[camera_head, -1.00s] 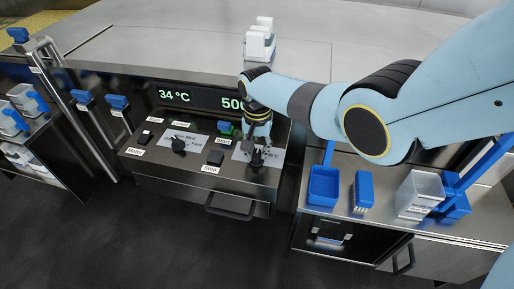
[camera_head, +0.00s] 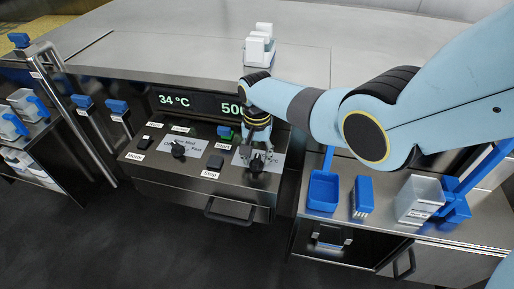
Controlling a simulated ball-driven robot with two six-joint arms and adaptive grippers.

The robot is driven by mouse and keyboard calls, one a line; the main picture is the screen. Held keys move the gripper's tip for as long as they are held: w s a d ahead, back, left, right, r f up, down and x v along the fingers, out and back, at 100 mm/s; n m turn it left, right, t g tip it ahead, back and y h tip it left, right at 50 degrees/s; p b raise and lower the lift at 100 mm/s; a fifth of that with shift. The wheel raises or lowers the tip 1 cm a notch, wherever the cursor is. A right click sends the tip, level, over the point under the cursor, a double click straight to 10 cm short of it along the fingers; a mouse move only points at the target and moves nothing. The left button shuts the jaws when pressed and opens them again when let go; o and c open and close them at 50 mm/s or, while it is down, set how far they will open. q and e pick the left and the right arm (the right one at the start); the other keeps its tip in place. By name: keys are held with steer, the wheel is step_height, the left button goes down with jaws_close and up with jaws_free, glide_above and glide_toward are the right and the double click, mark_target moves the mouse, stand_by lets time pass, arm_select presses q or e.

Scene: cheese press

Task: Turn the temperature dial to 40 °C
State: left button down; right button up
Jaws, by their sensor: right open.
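The temperature dial (camera_head: 257,163) is a small dark knob at the right end of the sloping control panel (camera_head: 160,163). The display (camera_head: 174,99) above the panel reads 34 °C, with a second number starting with 50 partly hidden by my arm. My right gripper (camera_head: 259,158) is open and points down over the dial, with its fingers around or close beside it. I cannot tell whether they touch it. My left gripper is not in view.
A drawer handle (camera_head: 230,212) sticks out below. White blocks (camera_head: 258,45) stand on the counter behind.

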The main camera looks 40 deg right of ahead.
mark_target(257, 157)
step_height(257, 157, up, 12)
stand_by(0.5)
steer(key=shift+f, duration=0.1)
